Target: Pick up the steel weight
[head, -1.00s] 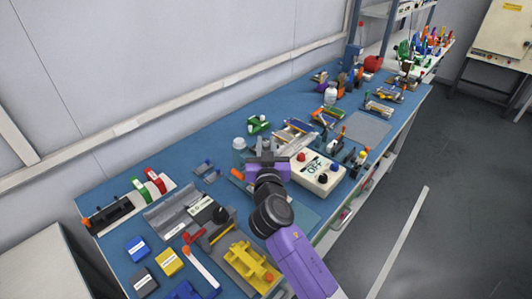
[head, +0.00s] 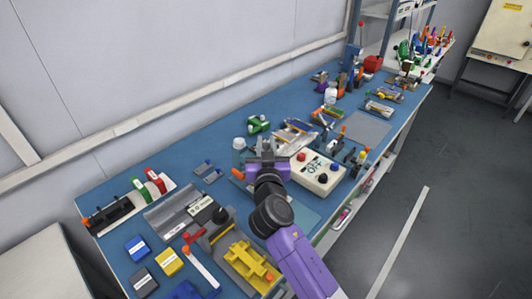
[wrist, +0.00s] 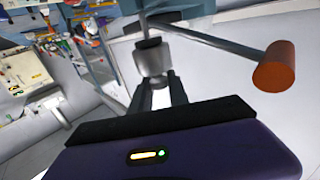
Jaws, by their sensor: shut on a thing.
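My gripper (wrist: 156,92) is shut on a small grey metal cylinder with a darker neck, which I take to be the steel weight (wrist: 153,60). It sits between the two dark fingers in the wrist view. In the head view my gripper (head: 266,146) is over the middle of the blue bench, and the weight cannot be made out there. Whether the weight touches the bench cannot be told.
A grey bar with an orange end (wrist: 274,66) reaches close past the fingers. A white control box (head: 318,174) with knobs stands just right of my gripper. A pale-lidded jar (head: 239,144) stands to its left. A yellow fixture (head: 249,262) is nearer.

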